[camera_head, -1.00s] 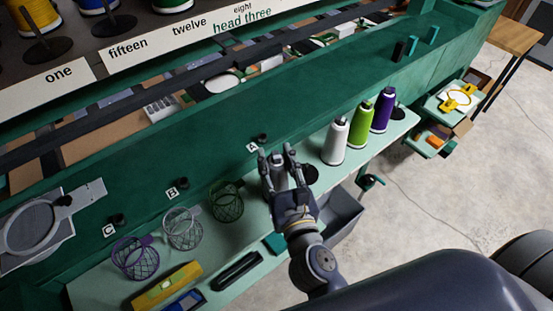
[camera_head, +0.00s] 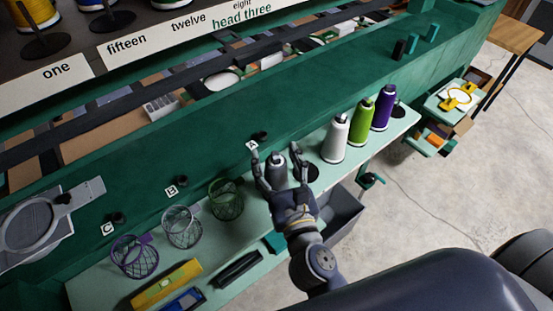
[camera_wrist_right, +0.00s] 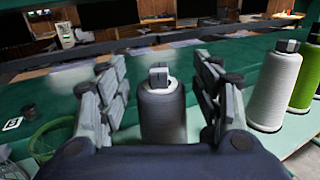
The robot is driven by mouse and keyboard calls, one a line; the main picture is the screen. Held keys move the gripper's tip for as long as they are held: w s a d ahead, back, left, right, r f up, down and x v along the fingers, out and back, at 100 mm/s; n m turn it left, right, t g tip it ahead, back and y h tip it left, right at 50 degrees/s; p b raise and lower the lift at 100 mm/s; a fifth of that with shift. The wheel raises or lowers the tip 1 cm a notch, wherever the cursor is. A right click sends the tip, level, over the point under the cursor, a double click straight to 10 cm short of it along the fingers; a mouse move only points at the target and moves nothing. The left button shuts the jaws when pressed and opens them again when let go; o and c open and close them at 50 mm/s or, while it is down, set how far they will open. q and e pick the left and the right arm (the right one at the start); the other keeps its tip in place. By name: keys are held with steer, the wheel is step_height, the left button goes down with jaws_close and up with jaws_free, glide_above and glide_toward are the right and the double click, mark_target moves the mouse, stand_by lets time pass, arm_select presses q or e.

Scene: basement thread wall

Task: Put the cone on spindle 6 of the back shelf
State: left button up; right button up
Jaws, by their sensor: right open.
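A dark grey cone (camera_head: 277,166) stands upright on the light green ledge, between the open fingers of my right gripper (camera_head: 275,151). In the right wrist view the same grey cone (camera_wrist_right: 162,118) shows a gap to the fingers on both sides. The back shelf (camera_head: 95,35) is at the top left of the head view, with spools on stands. Its labels read one, fifteen, twelve, eight and head three; I see no label for six. My left gripper is not in view.
White (camera_head: 336,140), green (camera_head: 361,125) and purple (camera_head: 383,110) cones stand right of the gripper. Wire baskets (camera_head: 183,228) stand left, below pegs marked A, B and C. A yellow level (camera_head: 166,285) lies at the front left. A dark green beam (camera_head: 200,140) runs behind.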

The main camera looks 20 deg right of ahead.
steer(key=s, duration=1.2)
steer(key=shift+a, duration=0.3)
steer(key=shift+d, duration=0.1)
